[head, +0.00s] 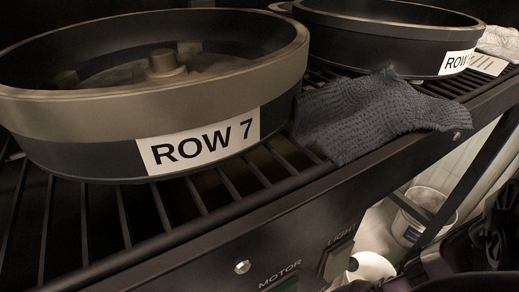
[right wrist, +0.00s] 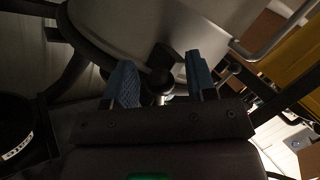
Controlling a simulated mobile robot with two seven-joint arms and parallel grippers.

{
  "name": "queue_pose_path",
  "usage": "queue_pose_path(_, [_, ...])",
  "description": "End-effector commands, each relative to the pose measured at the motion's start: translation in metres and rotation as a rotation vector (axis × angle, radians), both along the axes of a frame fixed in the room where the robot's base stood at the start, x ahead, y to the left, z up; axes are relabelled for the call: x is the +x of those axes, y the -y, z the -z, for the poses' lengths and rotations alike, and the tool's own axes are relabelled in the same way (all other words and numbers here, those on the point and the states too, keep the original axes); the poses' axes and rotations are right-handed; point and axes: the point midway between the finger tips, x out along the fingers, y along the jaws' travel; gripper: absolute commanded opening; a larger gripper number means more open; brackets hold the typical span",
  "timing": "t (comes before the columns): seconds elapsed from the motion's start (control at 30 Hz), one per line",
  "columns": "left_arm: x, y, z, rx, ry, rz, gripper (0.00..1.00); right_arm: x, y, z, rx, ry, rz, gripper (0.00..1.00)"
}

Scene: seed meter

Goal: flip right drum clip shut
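My right gripper (right wrist: 159,66) shows in the right wrist view with its two blue-padded fingers spread apart. A dark round knob (right wrist: 160,80) on a short metal stem lies between the fingers, with a dark bracket beside it; I cannot tell whether either finger touches it. It may be part of the drum clip, but this is unclear. A pale grey rounded drum-like body (right wrist: 150,22) lies just beyond the fingers. No clip can be made out in the head view. My left gripper is not in view.
In the head view, a round meter marked ROW 7 (head: 60,155) and a second round meter (head: 372,40) stand on a slatted rack. A grey cloth (head: 375,115) lies between them. A panel marked MOTOR and LIGHT (head: 215,265) runs along the front; a bucket (head: 425,200) is below.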

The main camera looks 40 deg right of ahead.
Motion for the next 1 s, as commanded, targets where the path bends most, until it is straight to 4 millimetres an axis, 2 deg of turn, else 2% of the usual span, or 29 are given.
queue_pose_path(0.37, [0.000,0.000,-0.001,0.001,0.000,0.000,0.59,-0.006,0.003,-0.001,-0.002,-0.002,0.000,0.52])
queue_pose_path(0.47, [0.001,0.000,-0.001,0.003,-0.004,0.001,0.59,-0.017,0.006,-0.004,-0.001,-0.001,0.000,0.52])
queue_pose_path(0.8, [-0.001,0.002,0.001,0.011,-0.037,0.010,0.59,-0.072,0.026,-0.018,-0.001,0.000,-0.001,0.52])
queue_pose_path(1.0, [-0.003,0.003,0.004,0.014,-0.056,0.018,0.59,-0.093,0.032,-0.022,0.000,-0.001,0.000,0.52])
